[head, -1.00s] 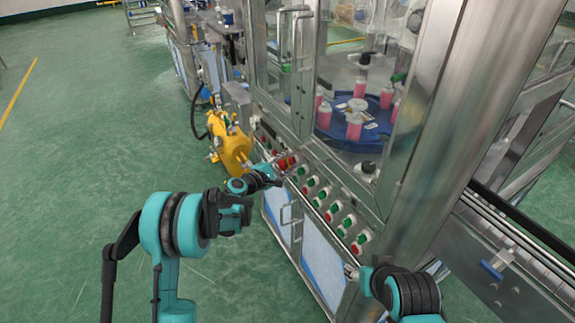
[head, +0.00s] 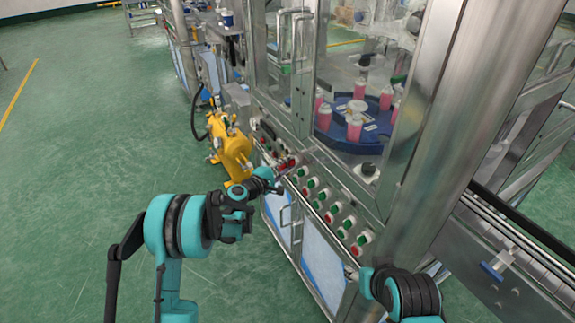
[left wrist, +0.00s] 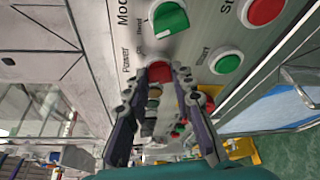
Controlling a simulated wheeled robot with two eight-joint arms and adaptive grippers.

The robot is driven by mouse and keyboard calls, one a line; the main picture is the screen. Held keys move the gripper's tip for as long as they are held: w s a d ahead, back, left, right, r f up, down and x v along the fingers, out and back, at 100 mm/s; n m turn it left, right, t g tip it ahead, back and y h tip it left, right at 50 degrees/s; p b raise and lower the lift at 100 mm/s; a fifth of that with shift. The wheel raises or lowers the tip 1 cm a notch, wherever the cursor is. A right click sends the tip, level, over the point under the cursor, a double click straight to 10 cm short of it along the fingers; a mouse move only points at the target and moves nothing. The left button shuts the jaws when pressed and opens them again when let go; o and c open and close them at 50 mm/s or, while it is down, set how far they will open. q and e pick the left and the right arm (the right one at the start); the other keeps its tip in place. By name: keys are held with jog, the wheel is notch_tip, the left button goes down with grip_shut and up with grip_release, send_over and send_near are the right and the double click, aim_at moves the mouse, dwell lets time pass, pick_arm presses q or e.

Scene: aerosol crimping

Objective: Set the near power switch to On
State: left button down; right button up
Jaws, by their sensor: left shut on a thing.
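The near power switch is a red knob (left wrist: 159,72) beside the printed word "Power" in the left wrist view. My left gripper (left wrist: 167,78) has its two dark fingers on either side of this knob and is shut on it. In the head view my left gripper (head: 281,168) reaches the red knob at the left part of the control panel (head: 322,190). The fingers partly cover the knob, and I cannot read its setting. My right arm (head: 402,291) is at the lower right; its gripper's jaws are not clear.
A green selector (left wrist: 169,18) marked "Mode", a green button (left wrist: 226,63) marked "Start" and a red button (left wrist: 264,10) sit close to the knob. A yellow machine part (head: 232,152) stands left of the panel. The green floor (head: 90,130) at left is clear.

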pick_arm(q)
jog(key=shift+f+m+t+h, duration=0.1)
jog(key=shift+m+t+h, duration=0.35)
jog(key=shift+m, duration=1.1)
jog(key=shift+f+m+t+h, duration=0.15)
jog(key=shift+m+t+h, duration=0.25)
jog(key=shift+m, duration=1.2)
jog(key=shift+f+m+t+h, duration=0.1)
jog(key=shift+m+t+h, duration=0.3)
jog(key=shift+m, duration=1.15)
jog(key=c, duration=1.3)
grip_release()
jog(key=v, duration=1.2)
jog(key=shift+a, duration=0.1)
jog(key=shift+w, duration=0.1)
